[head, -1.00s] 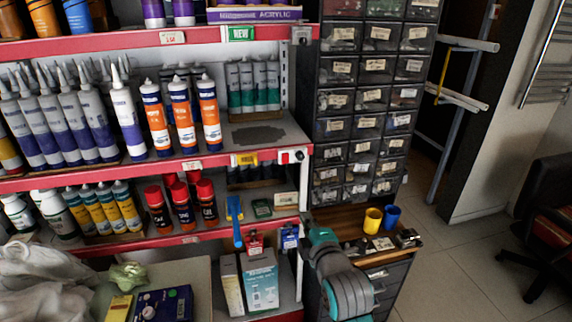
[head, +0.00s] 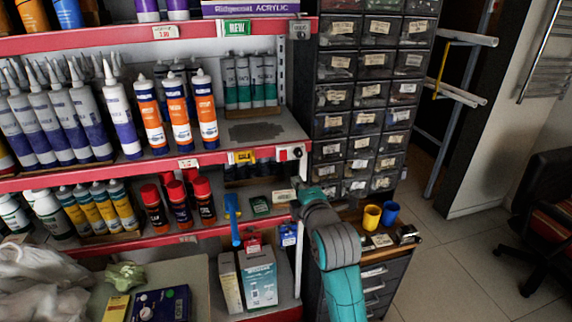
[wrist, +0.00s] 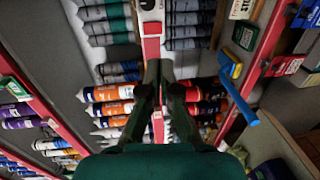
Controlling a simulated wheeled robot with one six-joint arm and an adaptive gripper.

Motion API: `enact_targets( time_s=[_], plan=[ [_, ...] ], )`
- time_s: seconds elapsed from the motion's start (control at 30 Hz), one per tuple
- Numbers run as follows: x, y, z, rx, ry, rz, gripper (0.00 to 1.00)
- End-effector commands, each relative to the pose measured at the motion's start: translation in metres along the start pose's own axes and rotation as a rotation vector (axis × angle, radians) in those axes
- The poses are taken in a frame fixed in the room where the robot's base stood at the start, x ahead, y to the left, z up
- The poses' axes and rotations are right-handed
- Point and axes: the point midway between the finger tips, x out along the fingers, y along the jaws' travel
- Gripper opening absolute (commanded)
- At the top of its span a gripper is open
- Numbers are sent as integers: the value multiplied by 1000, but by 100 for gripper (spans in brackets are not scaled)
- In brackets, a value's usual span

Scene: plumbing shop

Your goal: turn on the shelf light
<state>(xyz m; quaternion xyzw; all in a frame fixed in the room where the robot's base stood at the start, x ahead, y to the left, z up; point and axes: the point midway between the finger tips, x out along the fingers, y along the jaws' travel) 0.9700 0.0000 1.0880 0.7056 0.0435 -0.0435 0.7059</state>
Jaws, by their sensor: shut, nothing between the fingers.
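A white switch plate (head: 290,153) with a red part and a dark round knob sits at the right end of the middle red shelf edge. In the wrist view a white plate with a black round part (wrist: 149,8) shows at the top edge, partly cut off. My gripper (wrist: 158,66) is shut and empty, its fingertips pointing toward the red shelf edge below that plate in the picture. In the head view my gripper (head: 297,183) is just below the switch plate, apart from it, and its fingers are small and partly hidden by my wrist. I cannot make out the lamp itself.
Orange-and-white sealant tubes (head: 178,112) stand on the middle shelf, red-capped cans (head: 178,200) on the lower one. Drawer cabinets (head: 365,100) stand close on the right. Yellow and blue cups (head: 372,217) stand below them.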

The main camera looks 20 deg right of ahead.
Motion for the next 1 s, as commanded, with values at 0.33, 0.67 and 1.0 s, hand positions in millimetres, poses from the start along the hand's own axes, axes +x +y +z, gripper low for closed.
enact_targets(
  time_s=[0.33,0.67,1.0],
  plan=[
    [65,1,0,0,0,0,0],
    [112,0,0,0,0,0,0],
    [123,1,0,0,0,2,0]
  ],
)
